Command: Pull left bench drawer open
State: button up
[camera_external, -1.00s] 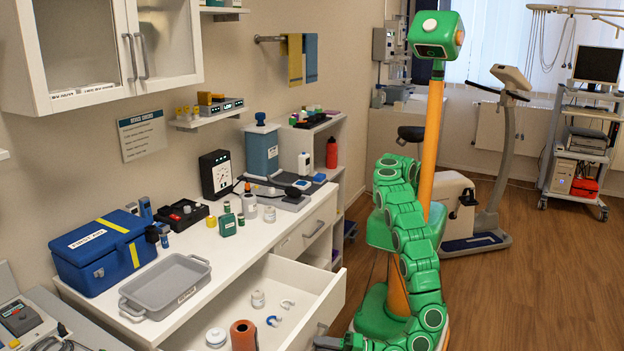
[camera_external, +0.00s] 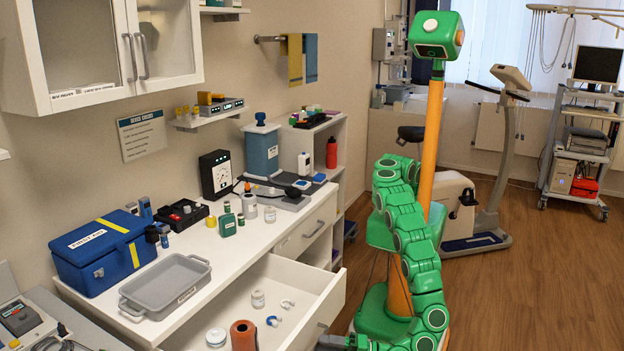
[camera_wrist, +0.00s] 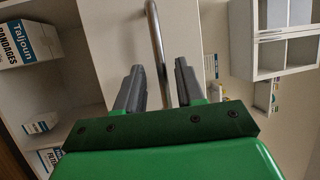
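The left bench drawer (camera_external: 327,300) stands pulled well out from the white bench, with its inside in view. In it lie a white jar (camera_external: 258,299), a white roll (camera_external: 216,338), an orange roll (camera_external: 243,337) and small curved pieces (camera_external: 287,304). My gripper (camera_external: 330,343) is low at the drawer's front, partly cut off by the frame. In the wrist view my gripper (camera_wrist: 160,85) has its two dark fingers apart. The metal handle (camera_wrist: 154,35) on a pale front runs into the gap between them. I cannot tell whether they touch it.
On the bench top (camera_external: 224,258) are a grey tray (camera_external: 165,287), a blue first aid box (camera_external: 103,255) and several small bottles. A closed drawer (camera_external: 305,235) is farther along. An exercise bike (camera_external: 470,210) stands behind me. Wood floor (camera_external: 530,280) to the right is clear.

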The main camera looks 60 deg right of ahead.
jog(key=v, duration=0.6)
jog(key=shift+s, duration=0.25)
dwell(0.3)
